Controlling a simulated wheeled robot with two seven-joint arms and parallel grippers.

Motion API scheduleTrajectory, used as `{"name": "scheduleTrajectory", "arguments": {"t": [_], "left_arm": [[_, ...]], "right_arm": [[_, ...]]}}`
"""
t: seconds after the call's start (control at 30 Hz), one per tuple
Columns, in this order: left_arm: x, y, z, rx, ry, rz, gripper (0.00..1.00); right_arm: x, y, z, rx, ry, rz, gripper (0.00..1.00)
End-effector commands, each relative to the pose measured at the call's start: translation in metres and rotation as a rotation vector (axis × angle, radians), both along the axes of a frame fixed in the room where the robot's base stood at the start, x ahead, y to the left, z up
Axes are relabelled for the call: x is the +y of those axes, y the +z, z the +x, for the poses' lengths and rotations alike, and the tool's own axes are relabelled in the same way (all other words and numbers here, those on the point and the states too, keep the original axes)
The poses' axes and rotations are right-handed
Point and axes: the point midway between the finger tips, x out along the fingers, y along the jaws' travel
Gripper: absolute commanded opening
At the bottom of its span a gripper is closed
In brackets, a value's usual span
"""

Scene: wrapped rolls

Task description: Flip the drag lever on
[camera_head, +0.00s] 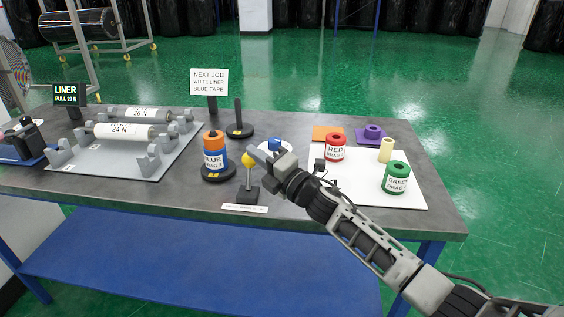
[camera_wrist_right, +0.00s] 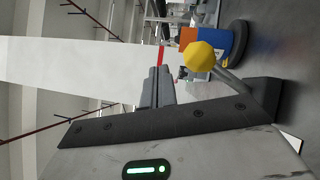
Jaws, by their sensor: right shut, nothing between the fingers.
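The drag lever (camera_head: 248,178) stands near the front edge of the table, a grey stalk on a dark block with a yellow ball knob (camera_head: 248,159) on top. In the right wrist view the yellow knob (camera_wrist_right: 199,55) is close, with its stalk slanting to the dark base (camera_wrist_right: 264,100). My right gripper (camera_head: 257,154) is shut and empty, its fingertips beside the knob in the head view. In the right wrist view the closed fingers (camera_wrist_right: 158,84) point past the knob; I cannot tell whether they touch it. My left gripper is not in view.
A blue roll with an orange top (camera_head: 214,158) stands on a dark base left of the lever. A small label (camera_head: 244,208) lies in front. The white mat (camera_head: 345,190) at right holds a red roll (camera_head: 335,148) and a green roll (camera_head: 396,178). Grey roller stands (camera_head: 124,131) are at left.

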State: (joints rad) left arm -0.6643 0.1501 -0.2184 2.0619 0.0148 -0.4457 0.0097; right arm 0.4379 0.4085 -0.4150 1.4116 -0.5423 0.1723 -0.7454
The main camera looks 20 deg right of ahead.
Motion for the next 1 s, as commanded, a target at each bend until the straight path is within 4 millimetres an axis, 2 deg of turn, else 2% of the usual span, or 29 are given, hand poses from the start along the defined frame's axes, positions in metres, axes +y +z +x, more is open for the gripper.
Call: {"name": "scheduleTrajectory", "arguments": {"t": [0.03, 0.1, 0.3, 0.5, 0.67, 1.0], "left_arm": [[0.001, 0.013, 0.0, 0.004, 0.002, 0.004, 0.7], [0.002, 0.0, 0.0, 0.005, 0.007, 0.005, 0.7], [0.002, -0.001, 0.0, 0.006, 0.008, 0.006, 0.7], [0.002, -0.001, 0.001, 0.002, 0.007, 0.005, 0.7], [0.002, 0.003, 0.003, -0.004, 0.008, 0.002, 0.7], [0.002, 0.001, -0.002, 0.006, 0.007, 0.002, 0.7]], "right_arm": [[0.007, 0.017, -0.007, 0.001, 0.007, 0.003, 0.0], [-0.004, 0.013, -0.02, 0.0, 0.002, -0.006, 0.0], [-0.026, 0.028, -0.056, 0.0, 0.004, -0.004, 0.0], [-0.039, 0.038, -0.079, 0.002, 0.004, -0.002, 0.0], [-0.043, 0.042, -0.085, 0.0, 0.004, 0.0, 0.0], [-0.043, 0.043, -0.085, -0.001, 0.004, 0.001, 0.0]]}}
